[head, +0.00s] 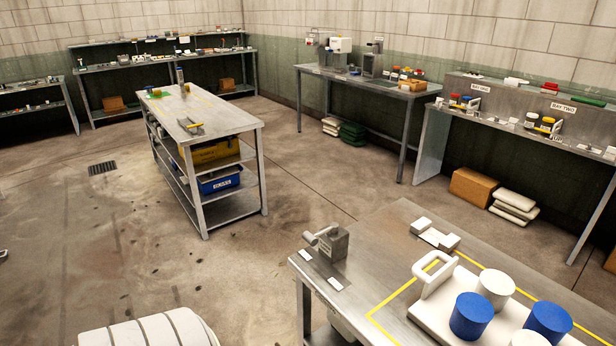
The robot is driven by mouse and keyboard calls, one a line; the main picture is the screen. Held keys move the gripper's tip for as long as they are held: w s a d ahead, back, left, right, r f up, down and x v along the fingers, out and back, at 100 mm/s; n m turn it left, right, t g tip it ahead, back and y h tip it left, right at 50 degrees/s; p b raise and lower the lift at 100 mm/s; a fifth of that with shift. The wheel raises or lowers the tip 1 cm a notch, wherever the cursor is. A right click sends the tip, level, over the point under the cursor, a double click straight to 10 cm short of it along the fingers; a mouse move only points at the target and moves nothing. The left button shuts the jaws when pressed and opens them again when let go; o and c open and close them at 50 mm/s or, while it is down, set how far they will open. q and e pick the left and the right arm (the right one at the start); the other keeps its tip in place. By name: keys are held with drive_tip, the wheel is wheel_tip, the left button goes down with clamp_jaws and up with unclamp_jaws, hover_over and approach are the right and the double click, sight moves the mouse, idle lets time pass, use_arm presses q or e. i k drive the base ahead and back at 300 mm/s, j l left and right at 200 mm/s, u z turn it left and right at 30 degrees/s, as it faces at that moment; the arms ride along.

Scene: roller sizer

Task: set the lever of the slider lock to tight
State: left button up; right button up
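On the near steel table, at its left corner, stands a small grey metal block with a stubby lever (328,242). The lever sticks out to the left from the block's top. It looks like the slider lock, but I cannot read a name on it. Two small white labels lie by it, one at left (305,256) and one in front (335,284); their print is too small to read. I cannot tell which setting the lever is at. Neither of my grippers is in view.
The near table (400,240) also bears a white handled tray (436,274) with blue and white cylinders, and a pale block piece (435,234). A steel shelf bench (215,110) stands mid-room. A white ribbed object (150,330) is at bottom left. Floor between the tables is clear.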

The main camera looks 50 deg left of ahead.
sight(312, 240)
drive_tip(key=u, duration=1.65)
